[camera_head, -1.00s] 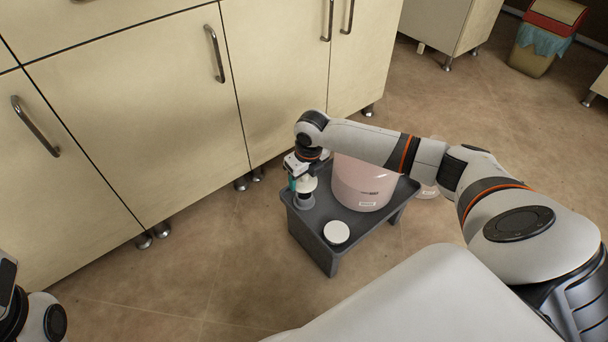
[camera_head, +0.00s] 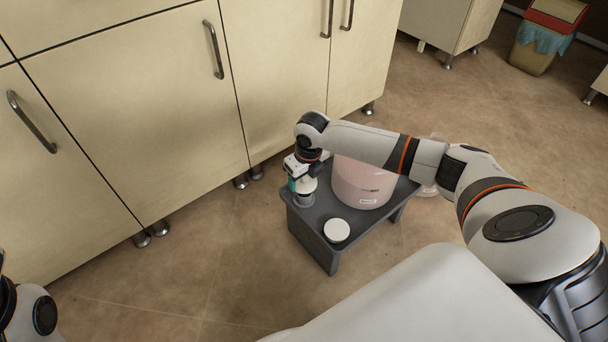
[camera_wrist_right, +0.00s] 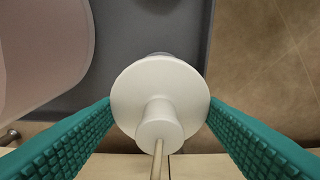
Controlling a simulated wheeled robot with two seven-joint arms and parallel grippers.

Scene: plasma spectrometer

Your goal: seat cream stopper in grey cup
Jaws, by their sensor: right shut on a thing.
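My right gripper (camera_head: 301,186) is over the left end of a low dark grey stool and is shut on the cream stopper (camera_head: 308,185). In the right wrist view the stopper (camera_wrist_right: 160,100) is a pale wide disc with a narrower knob and thin rod, between the two teal fingers (camera_wrist_right: 158,118). The grey cup (camera_head: 303,201) stands on the stool directly under the stopper. In the wrist view only a bit of grey shows behind the disc's far edge. I cannot tell whether the stopper is inside the cup or just above it. My left gripper is out of view.
A pink rounded container (camera_head: 362,182) stands on the stool (camera_head: 318,238) right of the cup. A white round disc (camera_head: 337,230) lies near the stool's front edge. Cream cabinets (camera_head: 140,110) stand close behind. Floor is clear to the left and front.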

